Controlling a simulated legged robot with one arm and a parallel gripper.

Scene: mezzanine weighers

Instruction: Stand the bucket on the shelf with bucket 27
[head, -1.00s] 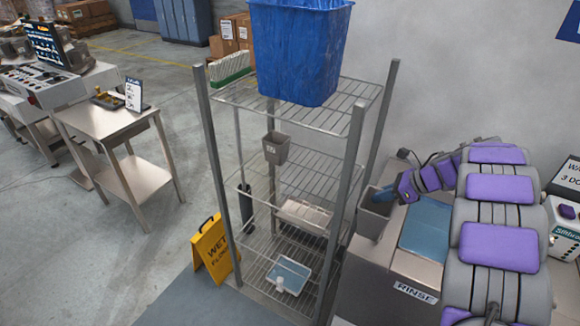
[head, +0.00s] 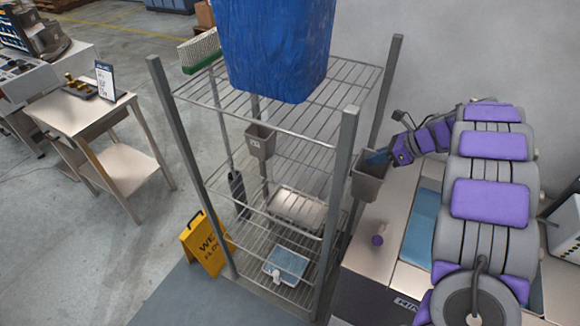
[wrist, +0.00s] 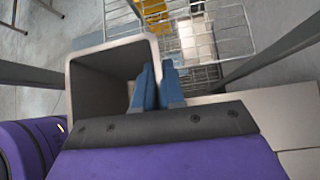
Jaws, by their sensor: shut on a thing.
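A grey bucket (head: 368,188) is held by its rim in my gripper (head: 380,157), upright or nearly so, beside the right side of the wire rack (head: 348,150). In the wrist view the blue fingers (wrist: 158,88) are closed over one wall of the bucket (wrist: 88,100), whose open inside looks empty. Another grey bucket (head: 260,143) with a small pale label is at the left of the rack's middle level, below the top shelf. Its label is too small to read surely.
Lower shelves hold a pale tray (head: 296,207) and a blue-white item (head: 287,265). A yellow wet-floor sign (head: 207,243) stands left. A steel counter (head: 372,275) is at right.

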